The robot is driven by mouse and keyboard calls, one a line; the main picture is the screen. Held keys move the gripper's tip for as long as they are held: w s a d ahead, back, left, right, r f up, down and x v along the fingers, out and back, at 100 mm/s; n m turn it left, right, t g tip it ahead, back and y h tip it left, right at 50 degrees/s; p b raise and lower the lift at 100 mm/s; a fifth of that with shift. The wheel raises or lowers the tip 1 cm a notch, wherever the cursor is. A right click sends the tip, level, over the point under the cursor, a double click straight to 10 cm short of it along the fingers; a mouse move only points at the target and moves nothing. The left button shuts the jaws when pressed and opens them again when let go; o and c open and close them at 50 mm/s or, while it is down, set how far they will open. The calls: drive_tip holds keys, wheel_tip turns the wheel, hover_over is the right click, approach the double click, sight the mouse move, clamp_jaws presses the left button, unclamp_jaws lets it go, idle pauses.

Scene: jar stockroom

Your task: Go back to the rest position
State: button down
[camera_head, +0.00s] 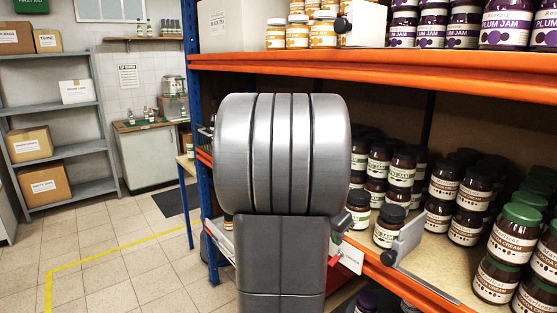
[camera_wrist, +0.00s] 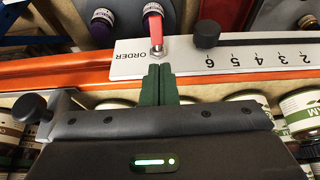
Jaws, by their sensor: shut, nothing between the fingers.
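My gripper (camera_wrist: 159,72) shows in the wrist view with its two dark green fingers pressed together and nothing between them. Its tips are close to a pale rail (camera_wrist: 232,58) marked ORDER and numbers, near a red strip (camera_wrist: 154,22) at a small metal fitting. I cannot tell whether the tips touch the rail. In the head view my grey arm fills the middle and hides the gripper.
Orange-edged shelving (camera_head: 420,77) holds plum jam jars (camera_head: 503,25) above and dark jars (camera_head: 403,167) below, close on the right of my arm. A metal divider (camera_head: 403,240) stands on the lower shelf. Open tiled floor (camera_head: 120,240) lies left, with a grey rack (camera_head: 75,147) beyond.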

drive_tip(key=shift+s+a+f+t+h+b, duration=0.2)
drive_tip(key=shift+a+f+t+h+b, duration=0.25)
drive_tip(key=shift+b, duration=1.9)
drive_tip(key=shift+s+a+f+t+h+b, duration=0.2)
drive_tip(key=shift+t+h+b, duration=0.35)
drive_tip(key=shift+b, duration=1.8)
